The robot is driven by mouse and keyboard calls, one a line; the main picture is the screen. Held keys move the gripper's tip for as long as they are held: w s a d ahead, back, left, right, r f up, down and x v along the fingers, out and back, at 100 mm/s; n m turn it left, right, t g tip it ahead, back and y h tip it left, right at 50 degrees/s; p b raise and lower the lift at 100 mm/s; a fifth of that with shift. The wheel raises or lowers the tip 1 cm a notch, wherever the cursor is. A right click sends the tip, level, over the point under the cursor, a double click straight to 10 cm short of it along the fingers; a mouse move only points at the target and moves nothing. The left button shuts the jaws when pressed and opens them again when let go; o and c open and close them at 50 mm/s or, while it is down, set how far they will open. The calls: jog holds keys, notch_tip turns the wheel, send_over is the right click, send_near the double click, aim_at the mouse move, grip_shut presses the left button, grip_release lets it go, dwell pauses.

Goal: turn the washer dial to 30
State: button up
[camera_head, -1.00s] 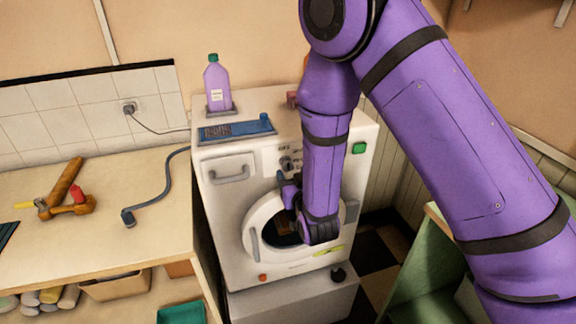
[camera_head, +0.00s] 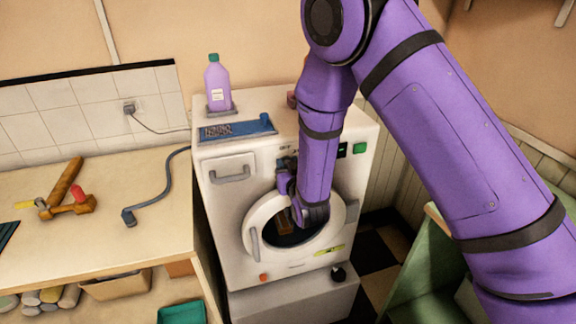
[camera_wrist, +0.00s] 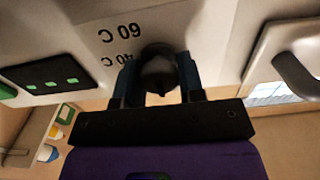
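The washer (camera_head: 215,215) stands against the wall with its round door (camera_head: 254,232) on the front. Its dark round dial (camera_wrist: 160,70) shows in the wrist view, with the upside-down marks "60 C" and "40 C" beside it. My gripper (camera_wrist: 159,75) faces the panel, with one finger on each side of the dial. The gap between fingers and dial is very small, and I cannot tell whether they press on it. In the head view my gripper (camera_head: 284,170) covers the dial. The dial's pointer setting cannot be read.
A purple bottle (camera_head: 218,84) and a blue tray (camera_head: 236,130) are on the washer top. A drawer handle (camera_head: 230,175) is left of the dial, and also shows in the wrist view (camera_wrist: 293,75). A counter (camera_head: 110,235) with a hammer stands left, a green shelf unit (camera_head: 425,275) right.

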jog(key=shift+m, duration=0.4)
jog(key=m, duration=0.4)
jog(key=shift+d+m, duration=0.15)
jog(key=shift+m, duration=2.35)
jog(key=shift+f, duration=0.1)
jog(key=o, duration=0.9)
jog(key=v, duration=1)
jog(key=shift+s, duration=0.4)
jog(key=shift+d, duration=0.1)
